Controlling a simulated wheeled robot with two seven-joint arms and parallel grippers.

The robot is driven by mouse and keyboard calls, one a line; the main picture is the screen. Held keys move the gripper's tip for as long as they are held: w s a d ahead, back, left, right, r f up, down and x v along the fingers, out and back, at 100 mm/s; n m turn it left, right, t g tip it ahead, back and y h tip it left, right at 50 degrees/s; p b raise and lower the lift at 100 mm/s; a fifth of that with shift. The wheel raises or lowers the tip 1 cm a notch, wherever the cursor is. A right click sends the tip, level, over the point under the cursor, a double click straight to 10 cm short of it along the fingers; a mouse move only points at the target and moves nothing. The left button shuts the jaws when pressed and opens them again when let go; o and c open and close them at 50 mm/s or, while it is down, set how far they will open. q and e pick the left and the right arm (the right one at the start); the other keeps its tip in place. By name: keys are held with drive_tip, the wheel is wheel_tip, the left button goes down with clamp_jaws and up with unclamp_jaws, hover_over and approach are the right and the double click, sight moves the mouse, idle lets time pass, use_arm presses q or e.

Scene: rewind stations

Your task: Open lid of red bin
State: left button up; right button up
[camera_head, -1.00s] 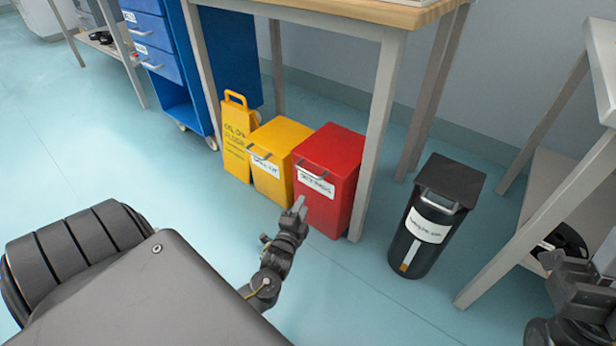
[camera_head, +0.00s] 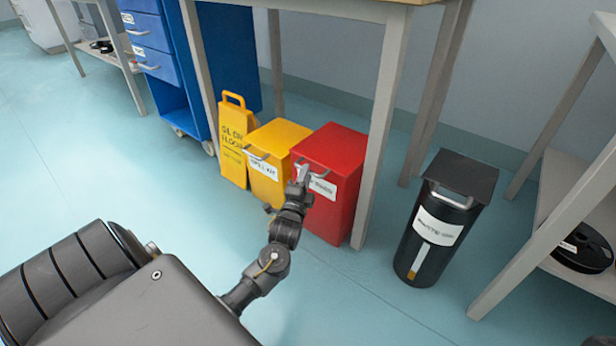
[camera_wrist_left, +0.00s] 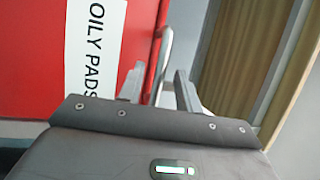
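The red bin (camera_head: 326,222) stands under a table with its lid (camera_head: 336,146) shut. Its front has a white label, which reads OILY PADS in the left wrist view (camera_wrist_left: 95,45). My left gripper (camera_head: 303,173) is at the bin's front, near the lid's edge, and hides part of the handle and label. In the left wrist view its two fingers (camera_wrist_left: 160,78) are apart, one on each side of the metal handle bar (camera_wrist_left: 163,58). I cannot tell whether they touch it. My right gripper is not in view.
A yellow bin (camera_head: 266,185) stands just left of the red one, beside a yellow floor sign (camera_head: 232,150). A table leg (camera_head: 378,140) rises close to the red bin's right. A black bin (camera_head: 430,262) stands further right. The floor in front is clear.

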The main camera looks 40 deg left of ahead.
use_arm(q)
drive_tip(key=shift+b+x, duration=0.4)
drive_tip(key=shift+x, duration=0.95)
drive_tip(key=shift+c, duration=0.2)
clamp_jaws()
